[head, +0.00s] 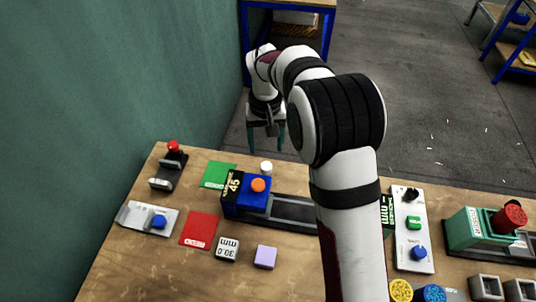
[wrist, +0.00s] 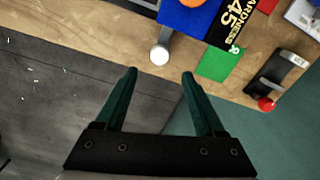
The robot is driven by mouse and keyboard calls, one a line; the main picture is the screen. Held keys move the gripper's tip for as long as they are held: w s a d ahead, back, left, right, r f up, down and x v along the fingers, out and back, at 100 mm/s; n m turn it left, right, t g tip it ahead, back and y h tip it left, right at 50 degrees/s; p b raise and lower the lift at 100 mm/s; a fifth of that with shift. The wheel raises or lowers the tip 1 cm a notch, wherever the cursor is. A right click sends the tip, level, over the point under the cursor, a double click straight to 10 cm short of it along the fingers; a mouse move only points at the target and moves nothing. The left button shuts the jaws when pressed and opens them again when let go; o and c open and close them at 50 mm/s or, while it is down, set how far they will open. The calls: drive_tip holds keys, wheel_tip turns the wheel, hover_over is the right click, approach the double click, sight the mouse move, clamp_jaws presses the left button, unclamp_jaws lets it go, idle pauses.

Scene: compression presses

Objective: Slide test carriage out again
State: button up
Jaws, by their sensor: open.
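A blue block (head: 247,192) with an orange round top (head: 258,185) and a black label reading 45 stands at the left end of a dark rail (head: 292,211). A white knob (head: 266,167) is just behind the block; in the wrist view the knob (wrist: 159,56) sits on a short grey stem or bar. I cannot tell which of these parts is the test carriage. My gripper (head: 266,142) points down beyond the table's far edge. In the wrist view its open, empty fingers (wrist: 160,75) point toward the knob, which is apart from them.
A green card (head: 218,175), a red card (head: 199,231), a red-knobbed device (head: 170,167) and a blue-button plate (head: 147,218) lie left. A 30.0 mm block (head: 227,248) and lilac block (head: 265,257) are in front. A green press (head: 483,229) stands right.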

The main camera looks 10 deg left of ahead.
sight(266, 165)
wheel_tip(266, 165, down, 9)
drive_tip(key=shift+f, duration=0.1)
clamp_jaws()
idle(0.4)
idle(1.0)
